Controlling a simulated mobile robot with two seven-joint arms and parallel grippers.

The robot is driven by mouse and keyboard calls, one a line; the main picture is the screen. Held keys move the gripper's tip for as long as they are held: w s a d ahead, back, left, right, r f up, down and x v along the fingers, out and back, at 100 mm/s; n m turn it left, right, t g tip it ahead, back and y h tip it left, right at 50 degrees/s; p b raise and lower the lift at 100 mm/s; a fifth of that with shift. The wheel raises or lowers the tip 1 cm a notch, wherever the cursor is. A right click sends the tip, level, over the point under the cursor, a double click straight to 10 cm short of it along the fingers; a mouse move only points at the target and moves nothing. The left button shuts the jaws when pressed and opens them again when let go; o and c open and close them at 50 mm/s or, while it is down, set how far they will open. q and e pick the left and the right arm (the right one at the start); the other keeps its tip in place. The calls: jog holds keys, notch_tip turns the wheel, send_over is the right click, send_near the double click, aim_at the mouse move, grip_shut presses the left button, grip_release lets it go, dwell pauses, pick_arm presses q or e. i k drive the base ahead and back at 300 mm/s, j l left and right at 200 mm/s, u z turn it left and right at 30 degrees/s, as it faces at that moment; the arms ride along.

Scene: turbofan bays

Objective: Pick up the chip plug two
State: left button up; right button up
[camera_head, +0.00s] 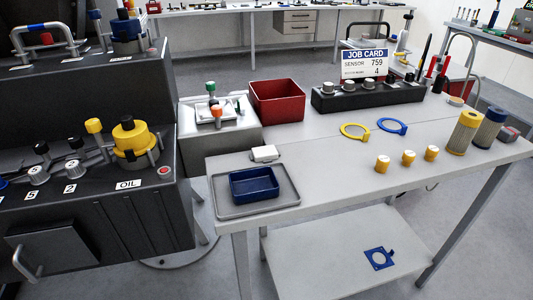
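A dark machine bay (95,225) stands at the left. On its sloped top are two grey round knobs: one (77,168) near a label that looks like 2 (69,188), and one (36,174) near a label that looks like 5 or S (32,195). Either may be a chip plug; the task's chip plug two cannot be identified for certain. A large yellow cap (134,142) sits by the OIL label (128,184). Black-topped and yellow-topped handles (94,126) stand behind the knobs. Neither of my grippers is in view.
The table's front middle is clear. A blue plate (379,258) lies on the lower shelf.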

aim_at(75, 170)
jog(key=u, duration=1.25)
